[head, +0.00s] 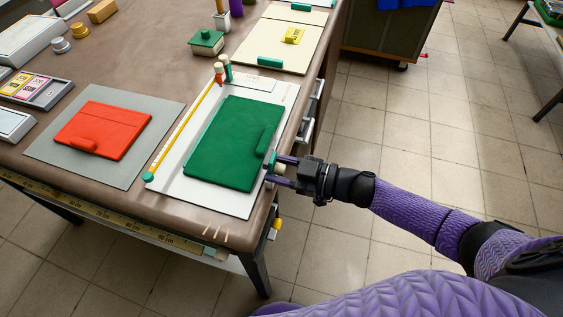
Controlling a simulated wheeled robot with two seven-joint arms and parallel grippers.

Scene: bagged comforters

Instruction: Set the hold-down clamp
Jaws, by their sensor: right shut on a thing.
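A green flat bag or pad (228,142) with a raised green bar lies on a white board (185,183) at the table's right side. My right gripper (274,170) reaches in from the right at the board's right edge. Its two purple fingers are closed around a small cream and teal piece (280,169), which may be the clamp's handle. The fingers partly hide this piece, and I cannot tell whether it touches the green pad. My left gripper is not in view.
A yellow rod (184,125) lies along the board's left side. A red pad (103,130) lies on a grey mat (146,153). A cream board (274,52) lies farther back.

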